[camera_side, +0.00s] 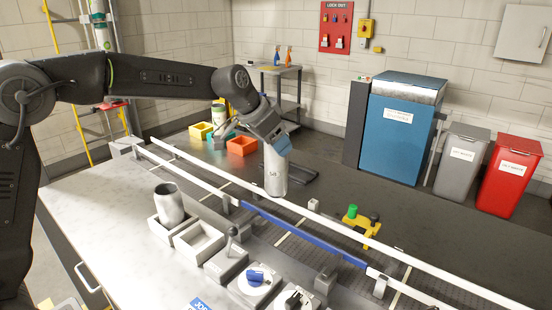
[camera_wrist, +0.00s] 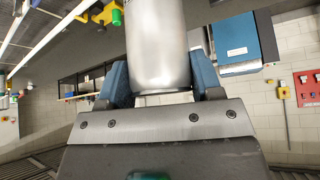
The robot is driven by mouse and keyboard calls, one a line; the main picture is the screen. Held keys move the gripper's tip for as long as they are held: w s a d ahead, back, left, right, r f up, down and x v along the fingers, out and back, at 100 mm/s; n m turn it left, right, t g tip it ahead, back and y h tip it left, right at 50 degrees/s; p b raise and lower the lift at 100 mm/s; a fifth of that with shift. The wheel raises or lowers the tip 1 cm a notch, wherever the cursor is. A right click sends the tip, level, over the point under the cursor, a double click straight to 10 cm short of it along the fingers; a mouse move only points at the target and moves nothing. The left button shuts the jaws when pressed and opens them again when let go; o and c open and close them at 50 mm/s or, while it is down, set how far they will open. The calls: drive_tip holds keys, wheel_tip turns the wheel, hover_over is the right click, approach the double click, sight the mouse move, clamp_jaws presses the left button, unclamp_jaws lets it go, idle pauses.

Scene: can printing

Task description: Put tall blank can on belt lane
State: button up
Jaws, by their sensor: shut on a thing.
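A tall plain silver can (camera_side: 275,172) is upright in my gripper (camera_side: 274,146), with small dark marking on its side. It hangs from the jaws near the far white rail (camera_side: 320,217) of the belt lane (camera_side: 236,192). I cannot tell whether its base touches the belt. In the wrist view the can (camera_wrist: 158,45) sits between the blue fingers of my gripper (camera_wrist: 160,82), which are shut on its sides.
A yellow fixture with a green knob (camera_side: 353,211) stands by the far rail. Orange (camera_side: 242,145) and yellow (camera_side: 200,130) bins stand behind the lane.

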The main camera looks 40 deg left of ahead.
sight(276, 158)
drive_tip(key=shift+d+f, duration=0.15)
drive_tip(key=shift+f, duration=2.05)
drive_tip(key=shift+f, duration=0.5)
drive_tip(key=o, duration=1.1)
drive_tip(key=shift+w+r, duration=0.1)
drive_tip(key=shift+r, duration=0.45)
drive_tip(key=v, duration=1.2)
drive_tip(key=shift+r, duration=0.2)
